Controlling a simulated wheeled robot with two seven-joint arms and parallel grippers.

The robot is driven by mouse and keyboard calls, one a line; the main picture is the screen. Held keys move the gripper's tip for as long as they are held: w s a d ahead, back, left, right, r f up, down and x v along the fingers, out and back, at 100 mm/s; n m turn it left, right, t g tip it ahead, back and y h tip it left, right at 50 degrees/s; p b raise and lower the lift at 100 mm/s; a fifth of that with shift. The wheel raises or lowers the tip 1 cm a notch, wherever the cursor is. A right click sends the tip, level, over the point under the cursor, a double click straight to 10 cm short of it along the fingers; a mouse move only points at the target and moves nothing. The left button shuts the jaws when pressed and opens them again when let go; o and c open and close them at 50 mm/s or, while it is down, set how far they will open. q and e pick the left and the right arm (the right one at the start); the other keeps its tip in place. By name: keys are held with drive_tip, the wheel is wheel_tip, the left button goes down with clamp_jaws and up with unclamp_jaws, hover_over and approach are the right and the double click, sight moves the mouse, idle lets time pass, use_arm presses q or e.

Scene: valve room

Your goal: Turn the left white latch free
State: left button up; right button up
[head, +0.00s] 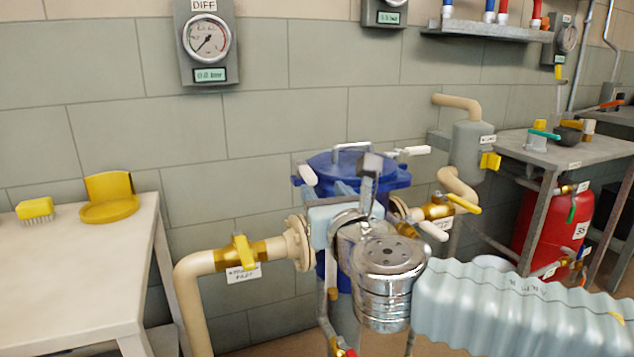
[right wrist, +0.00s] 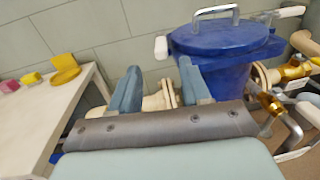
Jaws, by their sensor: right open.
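The left white latch (head: 308,175) is a short white handle on the left side of the blue vessel's lid (head: 345,168). It sticks up and outward there. In the right wrist view the latch (right wrist: 161,47) shows just above the gap between my fingertips, near the lid's left edge. My right gripper (head: 325,208) is in front of the vessel, just below the latch in the head view. Its two blue-grey fingers (right wrist: 158,72) are apart with nothing between them, and I see no contact with the latch. My wrist hides much of the vessel. My left gripper is out of view.
Two more white handles (head: 415,151) (head: 433,230) are on the vessel's right and front-right. A beige pipe with a yellow valve (head: 242,252) runs at left. A table (head: 60,265) with a yellow holder (head: 110,205) stands further left. The right side has another table (head: 540,160).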

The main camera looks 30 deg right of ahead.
drive_tip(key=shift+s+a, duration=0.1)
drive_tip(key=shift+s, duration=0.35)
